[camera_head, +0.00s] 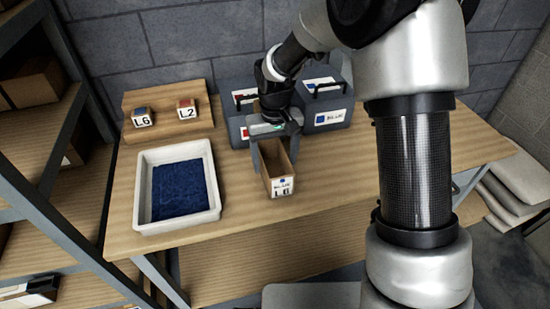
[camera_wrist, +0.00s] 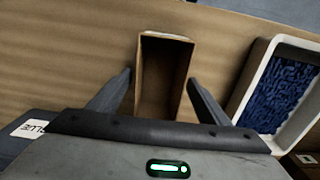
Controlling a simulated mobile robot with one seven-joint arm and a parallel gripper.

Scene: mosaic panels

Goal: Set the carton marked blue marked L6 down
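The blue L6 carton (camera_head: 282,187) is a narrow, open-topped brown box with a white label on its front end. It is upright near the table's front edge in the head view. I cannot tell whether its base touches the table. My gripper (camera_head: 273,148) points down over it, one finger along each long side. In the wrist view, the carton (camera_wrist: 165,75) lies between my gripper's fingertips (camera_wrist: 160,77), which look close against its walls. The carton looks empty, though its inside is dark.
A white tray (camera_head: 147,200) with blue tiles stands left on the wooden table (camera_head: 340,190). A wooden stand (camera_head: 165,127) behind it holds an L6 block (camera_head: 142,117) and an L2 block (camera_head: 186,109). Grey bins, one marked blue (camera_head: 328,117), stand behind the carton. Table right of it is clear.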

